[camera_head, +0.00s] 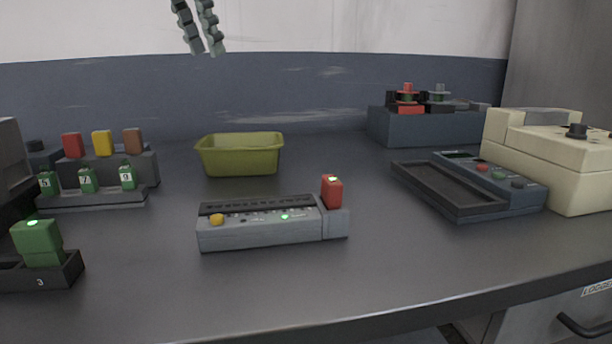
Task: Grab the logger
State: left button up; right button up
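I cannot tell for certain which thing is the logger. A red block (332,192) with a lit top stands upright in the right end of a grey slotted device (262,234) at the middle of the table. A green block (38,243) with a green light stands in a dark holder (66,273) marked 3 at the left. My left gripper (207,50) hangs at the top, high above and behind the table things, its two fingers apart with nothing between them. My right gripper is out of view.
A green tub (240,156) stands behind the grey device. A rack (110,170) with coloured blocks is at the left. A blue-grey device with a tray (450,190) and a cream case (560,170) fill the right. A drawer label (597,288) partly reads LOGGE. The front table is clear.

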aim_at(252, 223)
jog(key=k, duration=1.95)
